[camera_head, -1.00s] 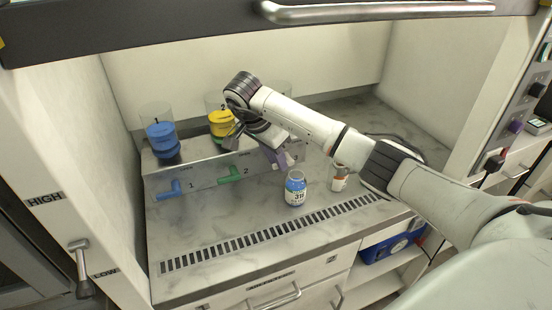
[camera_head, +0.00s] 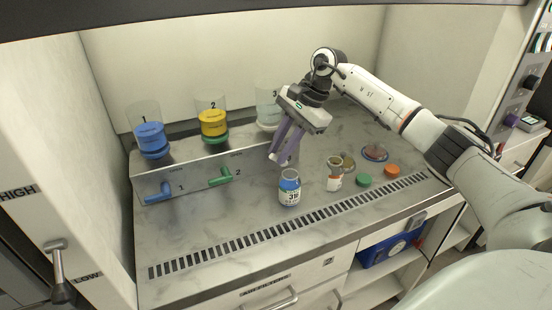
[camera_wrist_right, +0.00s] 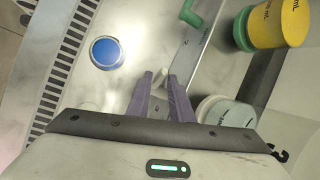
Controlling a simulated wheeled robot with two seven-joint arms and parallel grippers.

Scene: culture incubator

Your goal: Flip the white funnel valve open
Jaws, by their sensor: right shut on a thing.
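The white funnel (camera_head: 268,112), a clear cylinder marked 3, stands at the right end of the metal rack, partly hidden by my right gripper. My right gripper (camera_head: 275,157) reaches down to the rack's front face. Its purple fingers are shut on the white valve handle (camera_wrist_right: 162,76), whose small white end shows between the fingertips in the wrist view. Most of the handle is hidden in the head view. My left gripper is not in view.
The blue valve (camera_head: 158,192) and green valve (camera_head: 222,177) sit left on the rack, under the blue funnel (camera_head: 151,138) and yellow funnel (camera_head: 213,125).

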